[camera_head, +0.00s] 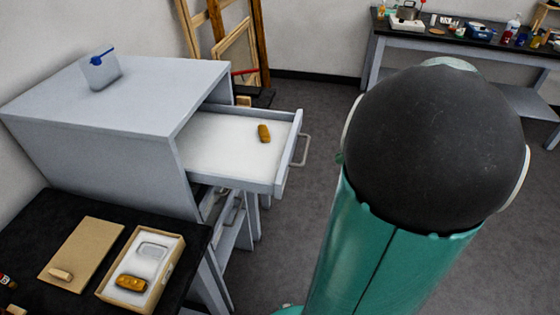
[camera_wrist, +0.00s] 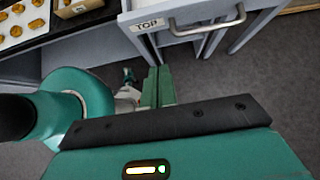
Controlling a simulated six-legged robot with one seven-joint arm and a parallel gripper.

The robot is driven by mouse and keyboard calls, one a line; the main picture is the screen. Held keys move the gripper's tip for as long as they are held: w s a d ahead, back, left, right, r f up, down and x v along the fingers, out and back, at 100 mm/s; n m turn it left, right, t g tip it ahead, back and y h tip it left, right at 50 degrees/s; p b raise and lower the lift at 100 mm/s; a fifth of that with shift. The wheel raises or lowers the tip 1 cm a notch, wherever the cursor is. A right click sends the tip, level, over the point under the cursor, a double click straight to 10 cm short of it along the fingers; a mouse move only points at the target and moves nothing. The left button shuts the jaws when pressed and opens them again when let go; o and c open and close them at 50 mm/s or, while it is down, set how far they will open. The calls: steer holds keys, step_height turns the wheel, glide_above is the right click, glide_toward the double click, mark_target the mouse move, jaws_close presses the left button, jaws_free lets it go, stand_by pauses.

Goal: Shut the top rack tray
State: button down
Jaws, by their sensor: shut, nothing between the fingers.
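The top rack tray (camera_head: 225,155) is pulled out of the grey rack (camera_head: 160,90). It has a pale floor and a grey front with a bar handle (camera_head: 303,148). A small orange-brown fragment (camera_head: 264,133) lies inside it near the front. In the wrist view the tray's front (camera_wrist: 150,42) carries a "TOP" label, and its handle (camera_wrist: 207,25) shows at the upper edge. My gripper (camera_wrist: 159,72) is shut and empty, its green fingers together. In the picture they lie just below the tray front; I cannot tell the gap. The gripper is not visible in the head view.
A container with a blue item (camera_head: 101,68) stands on the rack. A black table (camera_head: 45,212) at lower left holds an open box (camera_head: 168,275) with a gilt piece and a tan board (camera_head: 82,250). Clear floor (camera_head: 310,110) lies right of the tray; a workbench (camera_head: 465,40) stands behind.

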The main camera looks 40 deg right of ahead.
mark_target(286, 176)
steer(key=x, duration=0.4)
steer(key=w+a+r+x, duration=0.1)
steer(key=x, duration=0.3)
steer(key=r+x, duration=0.1)
steer(key=x, duration=0.3)
steer(key=shift+w+a+f, duration=0.2)
steer(key=shift+w+a, duration=0.1)
steer(key=shift+w, duration=0.1)
